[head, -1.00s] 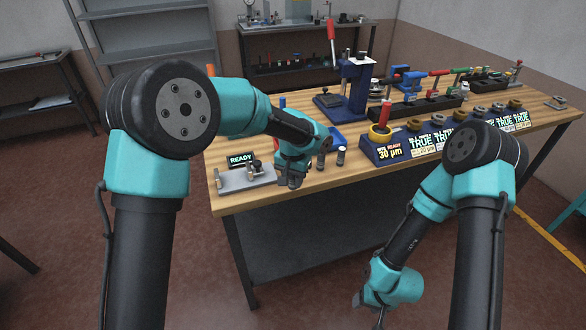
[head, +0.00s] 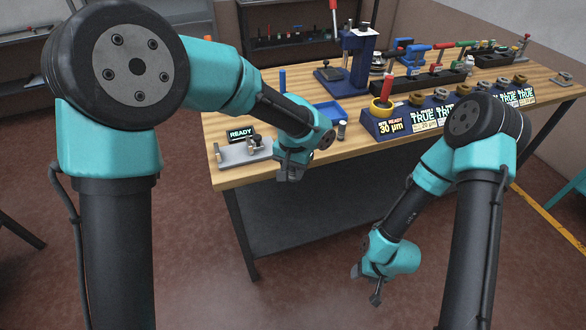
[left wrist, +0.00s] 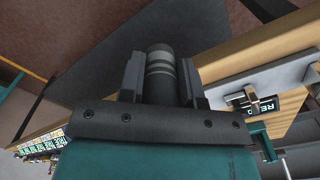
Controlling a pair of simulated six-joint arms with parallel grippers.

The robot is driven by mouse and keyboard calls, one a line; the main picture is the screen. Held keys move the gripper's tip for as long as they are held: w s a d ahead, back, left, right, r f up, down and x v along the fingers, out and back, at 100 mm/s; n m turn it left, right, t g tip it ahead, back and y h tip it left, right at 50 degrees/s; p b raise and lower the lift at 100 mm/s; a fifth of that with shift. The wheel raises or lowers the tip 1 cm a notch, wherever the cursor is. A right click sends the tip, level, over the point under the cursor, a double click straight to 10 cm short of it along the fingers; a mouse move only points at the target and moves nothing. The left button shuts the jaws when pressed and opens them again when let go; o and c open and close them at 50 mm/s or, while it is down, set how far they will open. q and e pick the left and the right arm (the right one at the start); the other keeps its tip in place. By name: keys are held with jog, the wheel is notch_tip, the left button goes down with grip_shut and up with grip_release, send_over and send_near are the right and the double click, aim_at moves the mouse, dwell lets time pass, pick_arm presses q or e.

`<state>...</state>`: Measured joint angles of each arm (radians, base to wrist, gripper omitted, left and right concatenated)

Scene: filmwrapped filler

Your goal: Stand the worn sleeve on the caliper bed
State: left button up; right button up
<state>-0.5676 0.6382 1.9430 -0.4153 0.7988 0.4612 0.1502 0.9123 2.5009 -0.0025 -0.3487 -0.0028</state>
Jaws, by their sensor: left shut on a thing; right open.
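The worn sleeve (left wrist: 160,68), a dark cylinder with lighter bands, sits between the fingers of my left gripper (head: 290,173) in the left wrist view. That gripper is shut on it. In the head view the gripper is by the bench's front edge, right of the caliper bed, and I cannot make out the sleeve there. The caliper bed (head: 236,155) is a grey plate with a small post at the bench's front left corner, beside a READY display (head: 240,134). It also shows at the right in the left wrist view (left wrist: 288,72). My right gripper (head: 366,283) is open and empty, low in front of the bench.
A small grey cylinder (head: 342,131) stands just right of my left wrist, with a blue tray (head: 328,112) behind. A blue press (head: 357,75) stands further back. A blue gauge block (head: 385,127) reading 30 µm and several TRUE displays line the front edge to the right.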

pick_arm(q)
jog(key=shift+a+r+m, duration=0.1)
jog(key=shift+a+m, duration=0.2)
jog(key=shift+a, duration=0.3)
jog(key=s+a+r+m, duration=0.1)
jog(key=a+m, duration=0.7)
jog(key=a, duration=0.7)
jog(key=shift+s+r+m, duration=0.3)
jog(key=shift+s+r, duration=0.05)
send_over(230, 154)
jog(key=shift+f, duration=0.8)
jog(key=shift+s, duration=0.1)
jog(key=shift+f, duration=0.1)
jog(key=shift+f, duration=1.65)
